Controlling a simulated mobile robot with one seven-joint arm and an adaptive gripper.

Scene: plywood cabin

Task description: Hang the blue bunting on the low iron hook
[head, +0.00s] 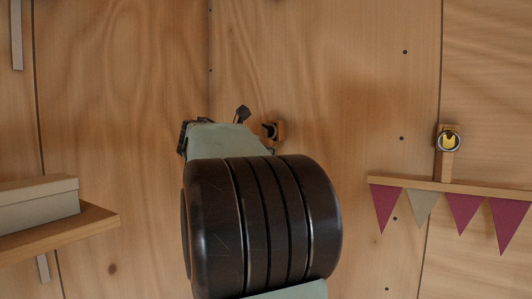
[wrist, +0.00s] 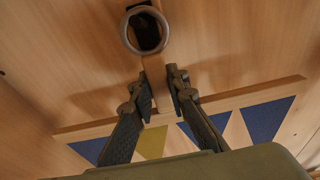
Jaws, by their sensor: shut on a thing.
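The blue bunting (wrist: 268,118) shows in the wrist view as a wooden bar with blue, yellow and pale pennants, a short upright stem and a metal ring (wrist: 126,40) at the top. My gripper (wrist: 157,88) is shut on the stem, below the ring. A dark shape shows through the ring; I cannot tell whether the ring is around a hook or only in front of it. In the head view a dark iron hook (head: 268,131) on a small wooden block shows just right of my wrist. My arm hides the bunting and most of my gripper there.
A maroon and tan bunting (head: 384,207) hangs by its ring on a peg (head: 448,139) at the right. A wooden shelf (head: 95,219) with a pale box (head: 40,203) juts out at the left. The plywood wall between is mostly bare.

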